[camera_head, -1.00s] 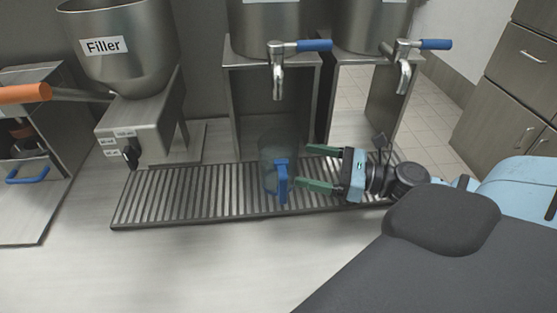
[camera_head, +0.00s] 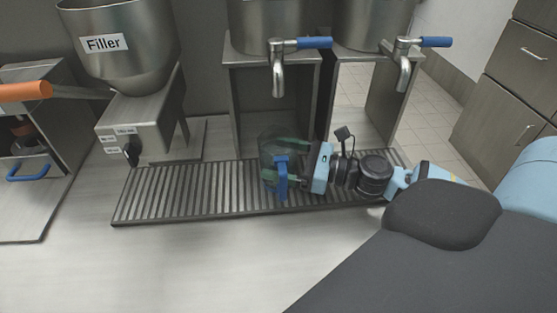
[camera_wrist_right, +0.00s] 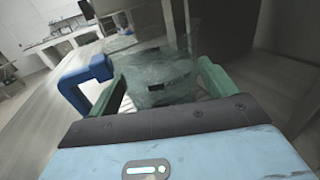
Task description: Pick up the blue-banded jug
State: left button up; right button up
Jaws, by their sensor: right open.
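The jug (camera_head: 268,152) is clear with a blue handle (camera_head: 281,178) and stands upright on the slatted drip tray (camera_head: 170,198). My right gripper (camera_head: 282,159) is level with it, its two green fingers open and reaching along either side of the jug. In the right wrist view, the clear jug (camera_wrist_right: 155,72) lies between the fingers of my right gripper (camera_wrist_right: 165,88), and the blue handle (camera_wrist_right: 82,82) sticks out to the left, outside the left finger. I cannot tell whether the fingers touch the jug. My left gripper is not in view.
A metal tap with a blue lever (camera_head: 315,43) hangs above and behind the jug, and a second tap (camera_head: 404,68) is to its right. The metal hopper labelled Filler (camera_head: 118,50) stands at the left. The left part of the drip tray is clear.

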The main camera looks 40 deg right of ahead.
aim_at(277, 144)
jog(key=shift+w+a, duration=0.2)
jog(key=shift+w, duration=0.1)
jog(key=c, duration=1)
jog(key=shift+c, duration=0.2)
jog(key=shift+r, duration=0.1)
